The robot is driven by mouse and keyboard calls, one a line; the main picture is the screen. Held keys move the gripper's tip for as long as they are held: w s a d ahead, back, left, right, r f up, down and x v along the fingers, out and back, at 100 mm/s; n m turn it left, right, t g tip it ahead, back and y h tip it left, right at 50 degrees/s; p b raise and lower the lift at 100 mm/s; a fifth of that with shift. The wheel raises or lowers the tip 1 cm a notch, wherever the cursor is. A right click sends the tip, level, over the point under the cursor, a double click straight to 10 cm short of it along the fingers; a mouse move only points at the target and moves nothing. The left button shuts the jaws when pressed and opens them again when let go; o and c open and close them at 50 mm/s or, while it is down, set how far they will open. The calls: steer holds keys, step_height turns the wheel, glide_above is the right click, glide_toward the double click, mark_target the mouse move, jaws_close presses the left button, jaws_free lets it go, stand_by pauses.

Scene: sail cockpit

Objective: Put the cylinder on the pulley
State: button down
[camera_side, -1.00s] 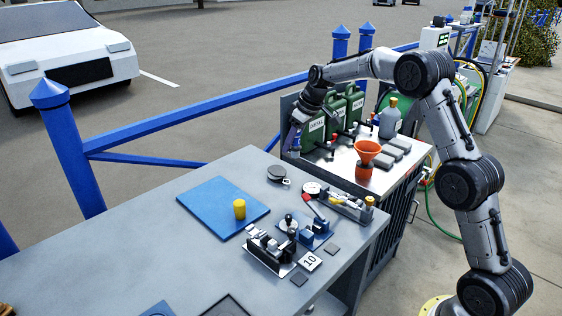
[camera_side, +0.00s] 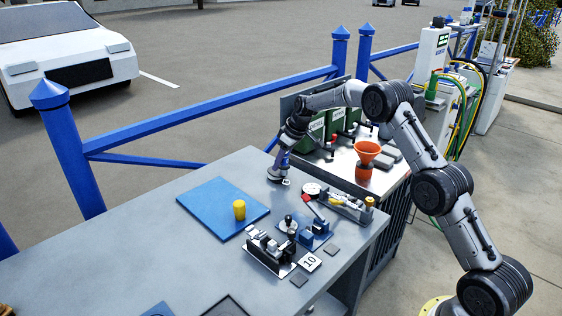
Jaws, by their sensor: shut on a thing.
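The cylinder (camera_side: 239,209) is yellow, short and upright on the blue mat (camera_side: 208,206) on the grey table. The pulley (camera_side: 276,180) is a dark round block with a light metal ring at its right side, on the table right of the mat's far corner. My gripper (camera_side: 279,173) points down at the pulley and is shut on it; the fingers and the pulley's top overlap, so the exact contact is hard to see. The cylinder stands apart, to the left and nearer the camera.
Right of the pulley are a white round dial (camera_side: 311,189), a red-handled lever and a metal rail. Black and blue deck fittings and a tag marked 10 (camera_side: 309,262) stand nearer. An orange funnel (camera_side: 367,152) and green cans are on the side bench. The table's left part is clear.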

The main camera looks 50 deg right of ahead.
steer(key=shift+f, duration=0.1)
steer(key=shift+c, duration=2.3)
jaws_free()
steer(key=a+v, duration=0.1)
steer(key=v, duration=1.1)
steer(key=s+a+r, duration=0.6)
steer(key=s+r, duration=0.3)
steer(key=s, duration=0.1)
steer(key=s+a+r+m, duration=0.1)
steer(key=s+a, duration=0.2)
steer(key=s, duration=0.3)
steer(key=s+a+r, duration=0.2)
steer(key=s, duration=0.3)
steer(key=s+a+f, duration=0.2)
steer(key=s+f, duration=0.1)
steer(key=s, duration=0.7)
steer(key=s+a+f+m+t, duration=0.1)
steer(key=s+a+f, duration=0.1)
steer(key=s, duration=0.9)
steer(key=shift+f+h, duration=0.4)
steer(key=shift+f, duration=0.5)
